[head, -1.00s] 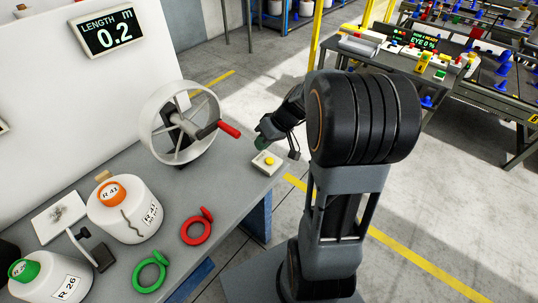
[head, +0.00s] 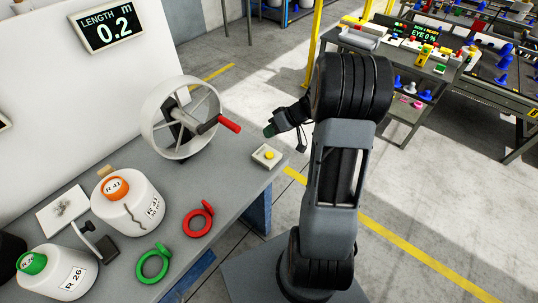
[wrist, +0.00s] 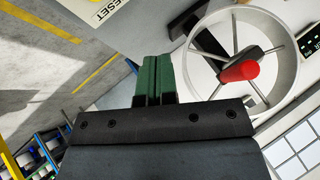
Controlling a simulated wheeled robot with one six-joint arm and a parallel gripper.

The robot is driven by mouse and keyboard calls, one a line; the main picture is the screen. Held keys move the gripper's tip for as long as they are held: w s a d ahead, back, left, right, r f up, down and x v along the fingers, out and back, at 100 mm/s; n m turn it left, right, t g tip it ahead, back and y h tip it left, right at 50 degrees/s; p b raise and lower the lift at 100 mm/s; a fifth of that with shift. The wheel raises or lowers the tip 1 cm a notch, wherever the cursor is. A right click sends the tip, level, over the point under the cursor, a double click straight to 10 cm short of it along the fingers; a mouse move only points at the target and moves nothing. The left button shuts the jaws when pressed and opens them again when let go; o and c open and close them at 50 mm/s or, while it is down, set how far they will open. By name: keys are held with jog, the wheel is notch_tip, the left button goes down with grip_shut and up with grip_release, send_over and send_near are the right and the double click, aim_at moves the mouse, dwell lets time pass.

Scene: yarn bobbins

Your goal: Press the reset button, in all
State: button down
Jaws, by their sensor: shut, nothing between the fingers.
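The reset button is a yellow cap on a small white box (head: 264,161) near the bench's right edge. In the wrist view the box (wrist: 118,10), with part of its "RESET" lettering, is cut off by the top edge. My gripper (head: 268,132) is above the box, with a visible gap between its fingertips and the button. In the wrist view my gripper (wrist: 155,60) has its green fingers together and empty. The length display (head: 107,31) reads 0.2 m.
A white wheel (head: 152,128) with a red crank handle (head: 229,124) stands left of my gripper. White bobbins (head: 140,218), a red ring (head: 195,228) and a green ring (head: 150,276) lie farther along the grey bench (head: 210,180).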

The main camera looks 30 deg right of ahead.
jog(key=b, duration=0.2)
send_over(270, 153)
notch_tip(270, 153, down, 6)
jog(key=shift+r, duration=0.1)
jog(key=shift+f+b, duration=0.75)
jog(key=shift+b, duration=0.35)
jog(key=shift+f+b, duration=1)
jog(key=shift+b, duration=0.7)
dwell(1.8)
jog(key=shift+r, duration=1)
jog(key=shift+p, duration=0.3)
jog(key=shift+r+p, duration=0.95)
jog(key=shift+r, duration=1.55)
